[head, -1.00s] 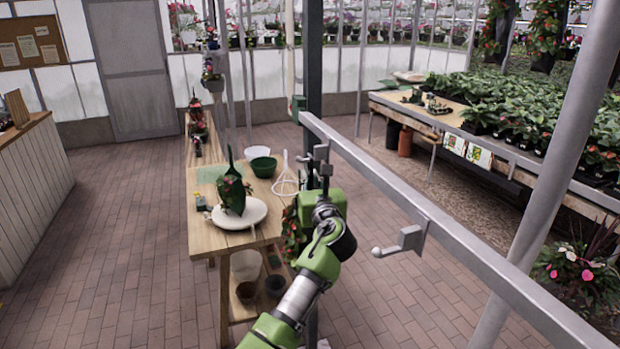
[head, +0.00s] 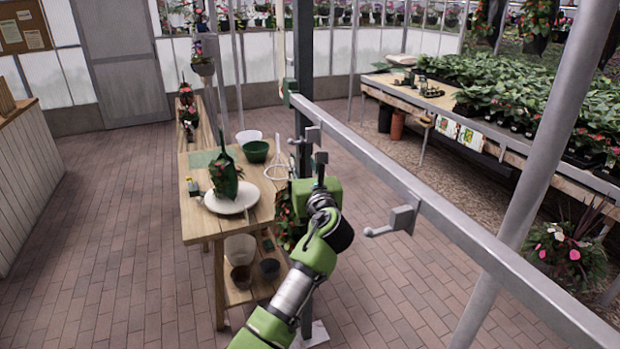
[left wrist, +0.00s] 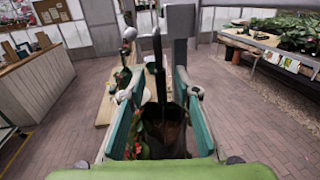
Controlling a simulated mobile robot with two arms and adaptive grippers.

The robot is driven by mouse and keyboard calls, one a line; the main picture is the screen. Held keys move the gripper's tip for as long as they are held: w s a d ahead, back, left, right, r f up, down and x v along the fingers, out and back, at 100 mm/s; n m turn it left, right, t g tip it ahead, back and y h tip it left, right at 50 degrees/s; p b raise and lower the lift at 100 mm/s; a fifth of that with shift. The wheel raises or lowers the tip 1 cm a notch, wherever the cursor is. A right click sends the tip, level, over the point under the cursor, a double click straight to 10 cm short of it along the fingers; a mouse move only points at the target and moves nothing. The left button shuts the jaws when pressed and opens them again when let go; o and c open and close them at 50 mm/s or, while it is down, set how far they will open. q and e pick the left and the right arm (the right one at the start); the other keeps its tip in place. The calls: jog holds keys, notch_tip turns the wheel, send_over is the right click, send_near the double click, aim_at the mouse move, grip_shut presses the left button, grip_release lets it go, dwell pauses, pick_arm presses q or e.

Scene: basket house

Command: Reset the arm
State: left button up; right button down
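My left arm comes up from the bottom of the head view, with the left gripper (head: 320,165) in front of the metal rail (head: 450,225). In the left wrist view the two fingers of this gripper (left wrist: 160,95) stand well apart. Between and below them is a dark pot with brown soil (left wrist: 168,130) and a leafy plant with red flowers (left wrist: 135,135). A black upright strip (left wrist: 158,65) rises from the pot between the fingers. In the head view the red-flowered plant (head: 289,222) shows partly behind my arm. My right gripper is in neither view.
A grey hook (head: 397,220) sticks out from the rail. A grey post (head: 545,150) stands at right. Brick floor (head: 120,240) is open at left.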

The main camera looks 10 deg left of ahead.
pick_arm(q)
jog(key=v, duration=0.9)
notch_tip(320, 180, down, 32)
jog(key=s+n+g+h+b, duration=0.2)
jog(key=n+g+h+b, duration=0.2)
jog(key=s+f+n+g+h+b, duration=0.1)
jog(key=s+f+n+g, duration=0.15)
jog(key=s+f, duration=0.6)
jog(key=s+f+n+g+h+b, duration=0.1)
jog(key=s+f+n+b, duration=0.15)
jog(key=f, duration=1.15)
jog(key=s+a+f+n+g+h+b, duration=0.15)
jog(key=s+f+n, duration=0.35)
jog(key=s+f, duration=0.65)
jog(key=s+a+f+n+g+b, duration=0.1)
jog(key=s+a+f+n+g, duration=0.3)
jog(key=s+f, duration=0.75)
jog(key=s+a+f+n+b, duration=0.1)
jog(key=s+f+n, duration=0.2)
jog(key=s, duration=0.5)
jog(key=s+a+f+n+g+b, duration=0.1)
jog(key=s+a+f+n, duration=0.1)
jog(key=s, duration=0.7)
jog(key=s+a+f+n+g+b, duration=0.1)
jog(key=s+f+n, duration=0.4)
jog(key=s, duration=0.4)
jog(key=shift+a+n, duration=0.35)
jog(key=shift+n, duration=0.05)
